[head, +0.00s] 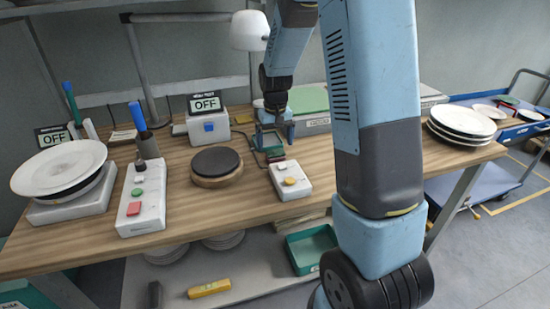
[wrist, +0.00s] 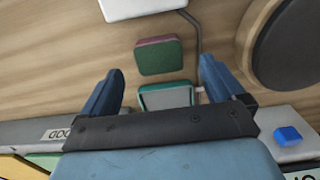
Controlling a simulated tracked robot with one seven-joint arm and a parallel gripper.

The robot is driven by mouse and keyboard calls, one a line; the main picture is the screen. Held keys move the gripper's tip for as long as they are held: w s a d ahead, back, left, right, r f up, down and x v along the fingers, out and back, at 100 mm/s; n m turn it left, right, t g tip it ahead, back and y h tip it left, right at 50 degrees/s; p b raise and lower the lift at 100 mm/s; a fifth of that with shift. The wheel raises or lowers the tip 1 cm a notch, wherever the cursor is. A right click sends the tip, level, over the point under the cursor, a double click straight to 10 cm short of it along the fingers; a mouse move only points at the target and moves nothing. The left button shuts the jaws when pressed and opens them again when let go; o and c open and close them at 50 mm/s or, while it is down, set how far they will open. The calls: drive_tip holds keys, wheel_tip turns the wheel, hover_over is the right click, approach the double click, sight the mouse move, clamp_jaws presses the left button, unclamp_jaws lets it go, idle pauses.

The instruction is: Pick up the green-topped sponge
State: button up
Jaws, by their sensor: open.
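The green-topped sponge (wrist: 160,52) lies flat on the wooden table in the wrist view, with a dark red side showing. It lies just beyond my fingertips. In the head view it is small and dark beneath my gripper (head: 273,145). My gripper (wrist: 161,72) is open, its two blue fingers apart with nothing held between them. A second block (wrist: 165,97) with a pale grey face and green edges shows between the fingers, close to the palm, which partly hides it.
A white button box (head: 289,179) stands just in front of the sponge. A dark round disc (head: 216,161) is to the left. A box with a blue button (head: 208,125) and a scale (head: 312,124) stand behind. Stacked plates (head: 461,121) are at right.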

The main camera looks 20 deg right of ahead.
sight(275, 152)
drive_tip(key=shift+w+d+f, duration=0.1)
drive_tip(key=shift+f, duration=2.65)
drive_tip(key=c, duration=1.1)
drive_tip(key=shift+r, duration=0.35)
drive_tip(key=shift+c, duration=0.2)
wheel_tip(275, 152, up, 2)
drive_tip(key=shift+r, duration=0.15)
drive_tip(key=s+d+r, duration=0.2)
drive_tip(key=s+r, duration=0.8)
drive_tip(key=s, duration=0.3)
drive_tip(key=shift+s+d, duration=0.4)
